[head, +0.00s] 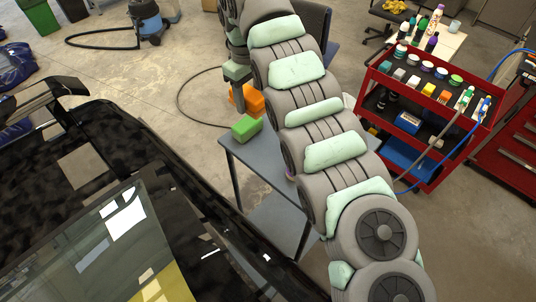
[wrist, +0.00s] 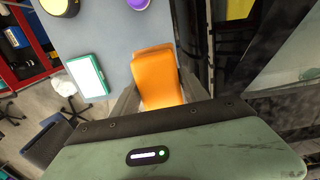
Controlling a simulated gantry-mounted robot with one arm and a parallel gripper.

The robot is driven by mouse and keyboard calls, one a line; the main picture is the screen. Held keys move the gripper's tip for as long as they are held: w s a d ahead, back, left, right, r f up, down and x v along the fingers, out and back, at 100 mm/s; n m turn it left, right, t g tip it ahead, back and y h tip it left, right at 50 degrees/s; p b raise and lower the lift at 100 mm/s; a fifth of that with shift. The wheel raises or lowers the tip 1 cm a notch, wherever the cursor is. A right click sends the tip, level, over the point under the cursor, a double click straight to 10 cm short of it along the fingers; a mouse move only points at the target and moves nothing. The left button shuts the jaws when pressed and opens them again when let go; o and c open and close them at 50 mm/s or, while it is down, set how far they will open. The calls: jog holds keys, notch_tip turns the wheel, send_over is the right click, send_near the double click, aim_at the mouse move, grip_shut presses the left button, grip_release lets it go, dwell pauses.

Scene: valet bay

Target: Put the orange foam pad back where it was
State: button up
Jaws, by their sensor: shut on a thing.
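The orange foam pad (wrist: 157,72) is between the two fingers of my gripper (wrist: 158,88) in the wrist view, with its long side pointing away from the wrist. My gripper is shut on it. In the head view the pad (head: 254,102) shows beside my gripper (head: 239,98), near the far left corner of the grey table (head: 262,157). My arm hides part of the table. The gap between the pad and the tabletop cannot be judged.
A green block (head: 247,127) lies on the table's far left corner. A purple item (wrist: 138,4) and a yellow-topped jar (wrist: 60,6) are on the table. A red cart (head: 424,95) with bottles stands right. A black car (head: 110,150) is at left.

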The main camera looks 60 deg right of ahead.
send_over(273, 150)
jog(key=f, duration=0.1)
notch_tip(273, 150, down, 20)
jog(key=p, duration=0.2)
jog(key=shift+w+p, duration=0.15)
jog(key=shift+p, duration=0.15)
jog(key=o, duration=1.2)
jog(key=shift+f, duration=0.1)
notch_tip(273, 150, up, 12)
jog(key=b, duration=0.2)
jog(key=shift+w+b, duration=0.15)
jog(key=shift+b, duration=0.15)
